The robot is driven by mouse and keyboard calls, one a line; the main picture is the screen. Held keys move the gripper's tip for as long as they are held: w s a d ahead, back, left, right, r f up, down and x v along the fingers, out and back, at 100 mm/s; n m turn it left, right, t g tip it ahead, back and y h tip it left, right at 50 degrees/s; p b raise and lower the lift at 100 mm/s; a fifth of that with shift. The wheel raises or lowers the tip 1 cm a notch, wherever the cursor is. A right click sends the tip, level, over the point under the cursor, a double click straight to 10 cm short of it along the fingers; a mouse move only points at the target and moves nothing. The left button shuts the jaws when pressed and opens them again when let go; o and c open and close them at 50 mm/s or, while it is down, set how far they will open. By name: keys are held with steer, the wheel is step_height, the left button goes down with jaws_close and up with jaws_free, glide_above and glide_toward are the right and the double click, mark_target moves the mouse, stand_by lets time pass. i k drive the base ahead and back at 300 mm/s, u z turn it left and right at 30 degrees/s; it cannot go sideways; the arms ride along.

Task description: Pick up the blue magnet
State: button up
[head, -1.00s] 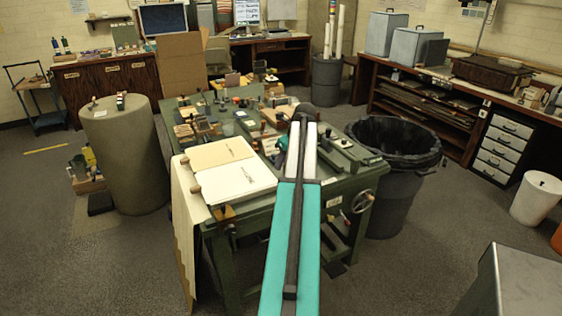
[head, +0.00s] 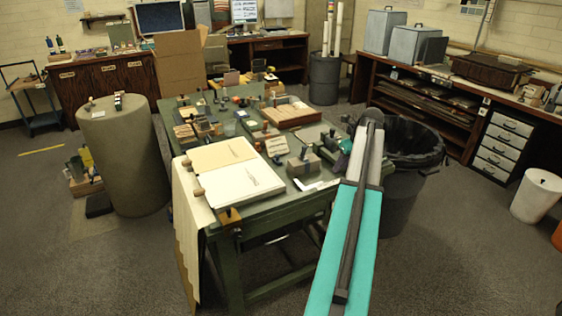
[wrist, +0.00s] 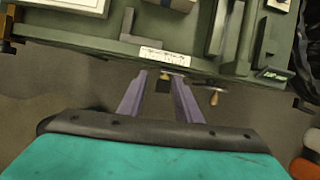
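I cannot make out a blue magnet in either view; among the small items on the green table (head: 275,217) the details are too fine to tell. In the wrist view, my gripper (wrist: 159,80) has two purple fingers spread apart, with nothing visibly held. Its fingertips show against the near edge of the green table (wrist: 205,66). A small yellow and dark part shows between the fingertips, and I cannot tell what it is.
A large open sheaf of paper (head: 236,185) lies at the table's front left. A wooden tray (head: 291,112) and several blocks crowd the top. A black bin (head: 405,195) stands right of the table, partly behind my arm. Floor is clear in front.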

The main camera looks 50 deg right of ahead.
mark_target(276, 160)
steer(key=i, duration=1)
